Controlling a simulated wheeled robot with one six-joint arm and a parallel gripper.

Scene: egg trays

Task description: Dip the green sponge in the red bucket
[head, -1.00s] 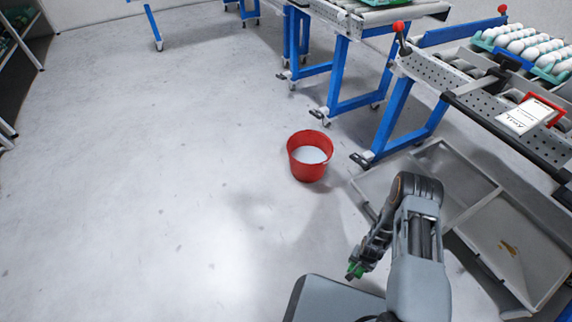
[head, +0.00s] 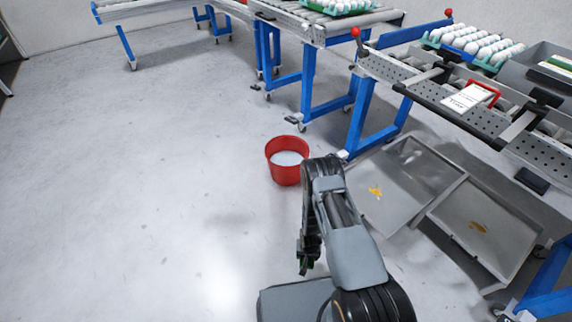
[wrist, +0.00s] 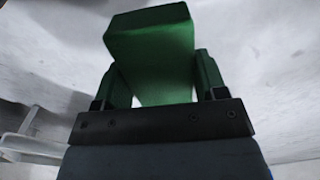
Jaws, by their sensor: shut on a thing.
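The red bucket (head: 286,171) stands upright on the floor, ahead of my base, with pale liquid inside. The green sponge (wrist: 152,50) fills the middle of the wrist view as a block between the two fingers. My gripper (wrist: 155,82) is shut on it. In the head view my gripper (head: 305,265) hangs low at the left of my arm, nearer to me than the bucket and apart from it. Only a little green shows there; my arm hides most of the sponge.
Metal trays (head: 440,203) with yellow stains lie on the floor right of the bucket. A conveyor (head: 440,95) on blue legs, with egg trays (head: 472,45) and a red-framed clipboard (head: 470,97), runs behind them. The floor (head: 130,190) to the left is clear.

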